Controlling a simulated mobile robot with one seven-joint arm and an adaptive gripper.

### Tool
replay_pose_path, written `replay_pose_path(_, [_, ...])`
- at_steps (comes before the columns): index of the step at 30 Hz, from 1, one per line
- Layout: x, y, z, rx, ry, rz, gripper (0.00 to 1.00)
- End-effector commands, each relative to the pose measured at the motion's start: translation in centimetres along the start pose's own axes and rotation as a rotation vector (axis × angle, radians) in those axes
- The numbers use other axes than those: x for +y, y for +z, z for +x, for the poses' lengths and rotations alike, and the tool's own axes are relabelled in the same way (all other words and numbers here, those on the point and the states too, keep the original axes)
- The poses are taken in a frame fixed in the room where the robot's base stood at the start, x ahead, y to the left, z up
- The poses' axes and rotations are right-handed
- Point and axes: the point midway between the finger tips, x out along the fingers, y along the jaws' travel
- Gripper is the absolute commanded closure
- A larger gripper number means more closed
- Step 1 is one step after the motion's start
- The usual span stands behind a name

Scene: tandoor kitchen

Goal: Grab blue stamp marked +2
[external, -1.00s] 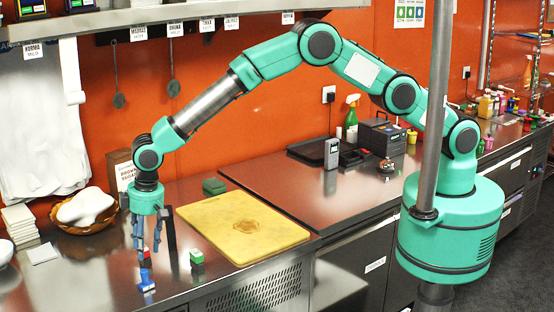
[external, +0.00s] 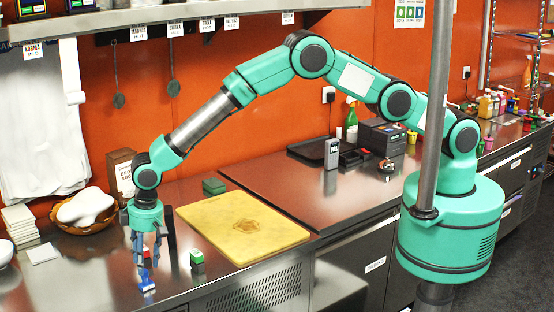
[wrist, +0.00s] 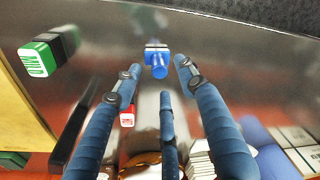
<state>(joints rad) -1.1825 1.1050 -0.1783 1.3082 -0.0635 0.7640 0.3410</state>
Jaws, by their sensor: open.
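The blue stamp (external: 146,281) stands on the steel counter near its front edge. In the wrist view the blue stamp (wrist: 158,66) shows just beyond and between my fingertips, with a pale base. No +2 mark can be read on it. My gripper (external: 147,258) is open, its blue fingers pointing down just above and behind the stamp. In the wrist view my gripper (wrist: 159,80) has its fingers spread and empty. A green stamp (external: 196,257) marked MILD (wrist: 36,60) stands to the side.
A yellow cutting board (external: 275,238) lies to the right, with a dark green block (external: 214,186) behind it. A basket (external: 80,229) with a white cloth and a stack of white tiles (external: 20,222) stand at the left. The counter around the stamps is mostly clear.

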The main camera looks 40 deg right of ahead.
Motion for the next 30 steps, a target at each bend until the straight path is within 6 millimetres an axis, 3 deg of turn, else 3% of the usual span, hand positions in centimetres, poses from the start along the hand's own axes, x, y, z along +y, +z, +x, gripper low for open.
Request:
replay_pose_path(15, [0.2,0.0,4.3,-0.001,0.000,0.000,0.59])
replay_pose_path(30, [0.2,0.0,4.8,0.000,0.000,0.000,0.59])
